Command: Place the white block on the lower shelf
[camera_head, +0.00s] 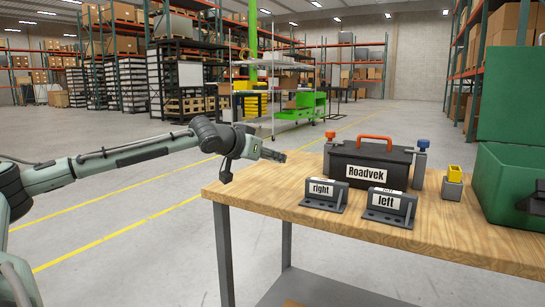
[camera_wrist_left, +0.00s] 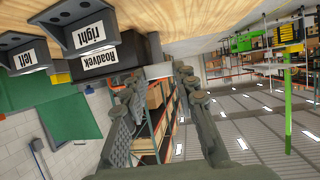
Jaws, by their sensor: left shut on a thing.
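My left gripper (camera_head: 273,155) reaches in from the left and hangs in the air just off the table's far left corner. In the left wrist view its two fingers (camera_wrist_left: 158,80) are closed around a small pale block (camera_wrist_left: 158,71), which looks like the white block. The block is hard to make out in the head view. The lower shelf (camera_head: 325,289), a grey board under the wooden table, shows only in part at the bottom of the head view.
On the wooden table (camera_head: 430,236) stand a black Roadvek box (camera_head: 365,165) with an orange handle, brackets marked right (camera_head: 322,194) and left (camera_head: 388,205), a yellow-topped grey block (camera_head: 453,183) and an open green case (camera_head: 505,185). The floor left of the table is clear.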

